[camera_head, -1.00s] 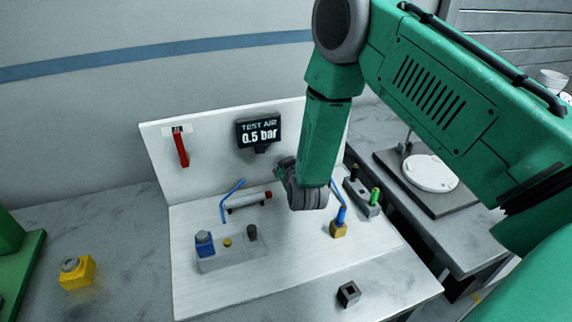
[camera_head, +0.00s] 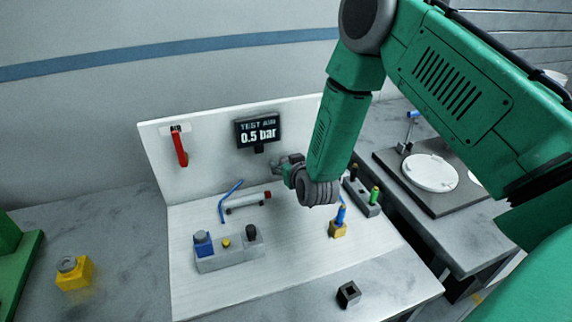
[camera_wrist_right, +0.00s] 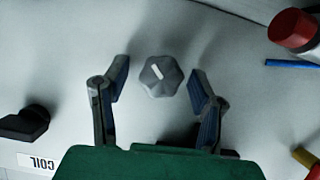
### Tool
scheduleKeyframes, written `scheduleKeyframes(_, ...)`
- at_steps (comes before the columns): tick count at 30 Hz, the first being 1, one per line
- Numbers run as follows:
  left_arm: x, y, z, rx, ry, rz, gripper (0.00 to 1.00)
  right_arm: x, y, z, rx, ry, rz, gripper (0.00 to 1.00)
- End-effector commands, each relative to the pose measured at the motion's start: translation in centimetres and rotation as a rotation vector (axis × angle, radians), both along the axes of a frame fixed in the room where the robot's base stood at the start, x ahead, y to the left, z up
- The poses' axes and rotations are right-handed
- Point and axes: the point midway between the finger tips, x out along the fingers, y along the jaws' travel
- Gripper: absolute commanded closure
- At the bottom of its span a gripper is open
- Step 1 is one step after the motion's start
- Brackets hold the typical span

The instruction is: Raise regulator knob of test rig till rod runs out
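In the right wrist view a grey lobed knob (camera_wrist_right: 161,76) with a white mark sits on the pale panel. My right gripper (camera_wrist_right: 152,88) is open, with one blue-padded finger on each side of the knob and a visible gap to both. In the head view my right gripper (camera_head: 284,163) is in front of the upright panel (camera_head: 215,150), right of and below the display (camera_head: 257,131), which reads TEST AIR 0.5 bar. The knob is hidden there. My left gripper is out of view.
A red lever (camera_head: 180,149) hangs on the panel's left. A grey block with a blue part (camera_head: 203,243) stands on the base board. A yellow block with a blue top (camera_head: 338,227) stands at right. A black square piece (camera_head: 348,294) lies near the front edge.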

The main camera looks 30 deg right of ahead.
Motion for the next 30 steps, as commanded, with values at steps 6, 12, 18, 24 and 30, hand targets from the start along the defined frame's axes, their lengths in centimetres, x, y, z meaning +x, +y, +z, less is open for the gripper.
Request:
scheduleKeyframes(6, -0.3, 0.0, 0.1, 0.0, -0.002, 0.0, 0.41, -1.3, 0.4, 0.6, 0.001, 0.002, 0.001, 0.48)
scheduleKeyframes(12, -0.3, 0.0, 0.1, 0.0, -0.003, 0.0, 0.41, -5.1, 1.3, 2.1, 0.001, 0.004, 0.001, 0.48)
scheduleKeyframes(18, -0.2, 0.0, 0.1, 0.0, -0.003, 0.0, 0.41, -8.5, 2.2, 3.5, 0.001, 0.003, 0.002, 0.48)
scheduleKeyframes(24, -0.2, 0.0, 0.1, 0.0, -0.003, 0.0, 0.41, -10.3, 2.6, 4.3, 0.0, 0.001, 0.0, 0.48)
scheduleKeyframes(30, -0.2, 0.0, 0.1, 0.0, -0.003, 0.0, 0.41, -10.7, 2.7, 4.4, 0.001, 0.002, 0.0, 0.48)
